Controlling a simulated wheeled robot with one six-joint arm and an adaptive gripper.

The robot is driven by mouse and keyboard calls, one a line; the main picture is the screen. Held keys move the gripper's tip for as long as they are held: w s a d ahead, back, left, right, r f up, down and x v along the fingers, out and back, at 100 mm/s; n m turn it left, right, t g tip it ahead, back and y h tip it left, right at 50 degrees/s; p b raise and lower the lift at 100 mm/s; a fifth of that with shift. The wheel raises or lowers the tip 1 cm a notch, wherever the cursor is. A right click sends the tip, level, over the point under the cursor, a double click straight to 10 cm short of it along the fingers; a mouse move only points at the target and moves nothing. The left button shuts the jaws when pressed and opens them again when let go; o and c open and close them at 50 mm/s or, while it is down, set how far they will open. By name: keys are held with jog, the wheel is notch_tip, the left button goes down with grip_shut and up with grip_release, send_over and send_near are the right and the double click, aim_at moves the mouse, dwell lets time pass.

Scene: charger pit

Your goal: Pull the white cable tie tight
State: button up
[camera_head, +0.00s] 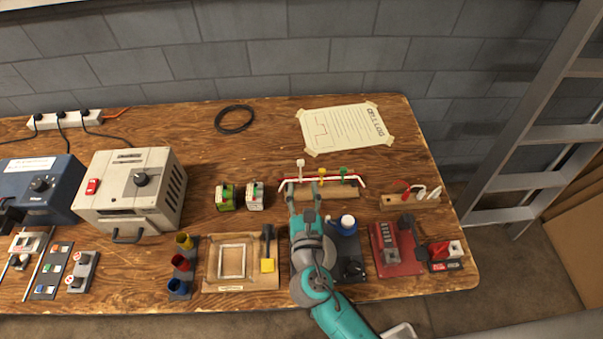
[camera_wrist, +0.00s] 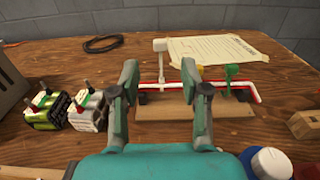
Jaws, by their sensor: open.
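The white cable tie (camera_head: 300,164) stands upright at the left part of a red and white cable bundle (camera_head: 334,179) on a wooden block (camera_head: 335,193). In the wrist view the white tie (camera_wrist: 160,46) has a square white top and a thin tail going down to the bundle. Yellow (camera_head: 322,172) and green (camera_head: 343,171) ties sit farther right on the bundle. My gripper (camera_head: 304,187) is open in front of the tie. In the wrist view its fingertips (camera_wrist: 160,68) are on either side of the tail; whether they reach it in depth I cannot tell.
Two small battery-like blocks (camera_head: 240,196) stand left of my gripper. A taped paper sheet (camera_head: 345,128) lies behind the bundle. A black cable ring (camera_head: 234,119) lies at the back. A blue and white jar (camera_head: 347,224) and a red device (camera_head: 395,248) are at the front right.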

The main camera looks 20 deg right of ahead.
jog(key=shift+v, duration=1.4)
